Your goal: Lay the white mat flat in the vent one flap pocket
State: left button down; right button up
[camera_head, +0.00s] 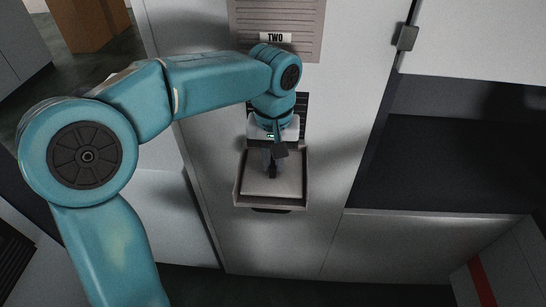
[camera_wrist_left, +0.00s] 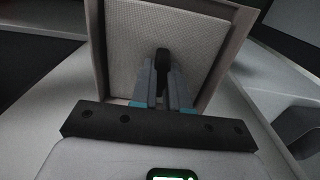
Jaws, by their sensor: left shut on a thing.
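The white mat (camera_head: 289,184) lies inside a shallow flap pocket (camera_head: 271,207) on the pale panel, within its raised rim, and looks about flat. The mat (camera_wrist_left: 125,45) and the pocket's rim (camera_wrist_left: 235,40) also fill the top of the left wrist view. My left gripper (camera_head: 272,166) points down over the pocket. In the left wrist view its fingers (camera_wrist_left: 162,80) are shut on a black tab (camera_wrist_left: 162,57) at the mat's middle. Whether the mat touches the pocket floor everywhere is unclear. My right gripper is not in view.
A louvred vent labelled TWO (camera_head: 276,38) is above the pocket. Another dark vent (camera_head: 303,103) is partly hidden behind my gripper. A dark open compartment (camera_head: 440,165) is at the right, with a black latch (camera_head: 405,38) near it. A brown box (camera_head: 80,25) stands far left.

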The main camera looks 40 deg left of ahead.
pick_arm(q)
jog(key=shift+s+d+r, duration=0.3)
jog(key=shift+s+r, duration=0.05)
jog(key=shift+s, duration=0.15)
jog(key=shift+w+a+f, duration=0.2)
jog(key=shift+w+f, duration=0.05)
jog(key=shift+w, duration=0.2)
jog(key=shift+s+d+r, duration=0.1)
jog(key=shift+s+d, duration=0.05)
jog(key=shift+s, duration=0.2)
jog(key=shift+w+f, duration=0.25)
jog(key=shift+f, duration=0.05)
jog(key=shift+s+b, duration=0.2)
jog(key=shift+b, duration=0.1)
jog(key=shift+w+f, duration=0.2)
jog(key=shift+f, duration=0.1)
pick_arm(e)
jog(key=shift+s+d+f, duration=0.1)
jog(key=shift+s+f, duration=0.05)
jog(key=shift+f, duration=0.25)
pick_arm(q)
jog(key=shift+s, duration=0.2)
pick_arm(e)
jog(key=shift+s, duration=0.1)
pick_arm(q)
jog(key=shift+f+b, duration=0.15)
jog(key=shift+b, duration=0.15)
